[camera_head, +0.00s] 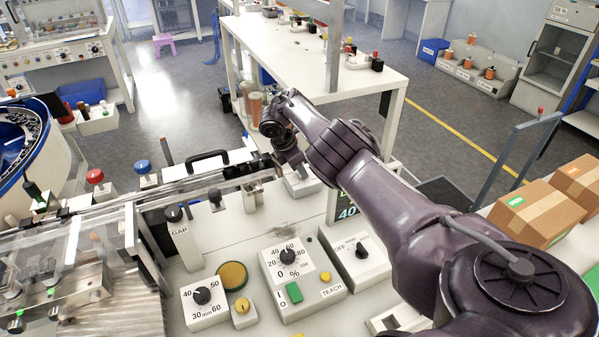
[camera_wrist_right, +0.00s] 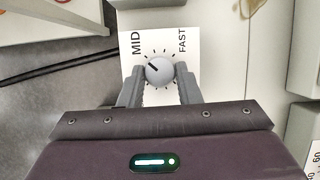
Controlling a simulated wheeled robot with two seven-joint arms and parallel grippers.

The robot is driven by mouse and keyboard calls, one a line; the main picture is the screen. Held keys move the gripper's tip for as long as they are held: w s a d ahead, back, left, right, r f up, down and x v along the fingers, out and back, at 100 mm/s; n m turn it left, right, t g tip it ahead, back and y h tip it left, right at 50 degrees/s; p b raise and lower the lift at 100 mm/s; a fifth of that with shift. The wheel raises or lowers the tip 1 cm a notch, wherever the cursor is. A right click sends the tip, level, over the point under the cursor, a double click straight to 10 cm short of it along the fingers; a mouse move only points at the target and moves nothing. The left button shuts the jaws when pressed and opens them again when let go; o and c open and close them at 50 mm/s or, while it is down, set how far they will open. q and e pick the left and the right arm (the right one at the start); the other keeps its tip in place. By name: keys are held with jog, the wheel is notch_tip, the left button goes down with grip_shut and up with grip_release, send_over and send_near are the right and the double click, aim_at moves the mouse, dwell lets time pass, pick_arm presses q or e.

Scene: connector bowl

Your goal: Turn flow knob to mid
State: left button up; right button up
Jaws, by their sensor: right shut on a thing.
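The flow knob (camera_wrist_right: 159,70) is a round grey knob on a white dial plate (camera_wrist_right: 187,63) in the right wrist view. The plate reads MID at its upper left and FAST at its upper right. The knob's dark pointer line is angled to the upper left, toward the MID side. The plate's lower part is hidden by my gripper. My right gripper (camera_wrist_right: 161,78) is shut on the knob, one finger on each side. In the head view my right arm reaches across the bench, and its hand hides the knob. My left gripper is not in view.
A GAP lever post (camera_head: 183,238) and a conveyor rail lie to the left. Cardboard boxes (camera_head: 537,214) sit at the right.

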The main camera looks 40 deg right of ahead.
dwell(0.5)
jog(key=o, duration=1)
jog(key=shift+c, duration=0.2)
jog(key=shift+r, duration=0.1)
jog(key=v, duration=0.7)
jog(key=shift+r, duration=0.3)
jog(key=shift+w+a+p, duration=0.15)
jog(key=shift+p, duration=0.15)
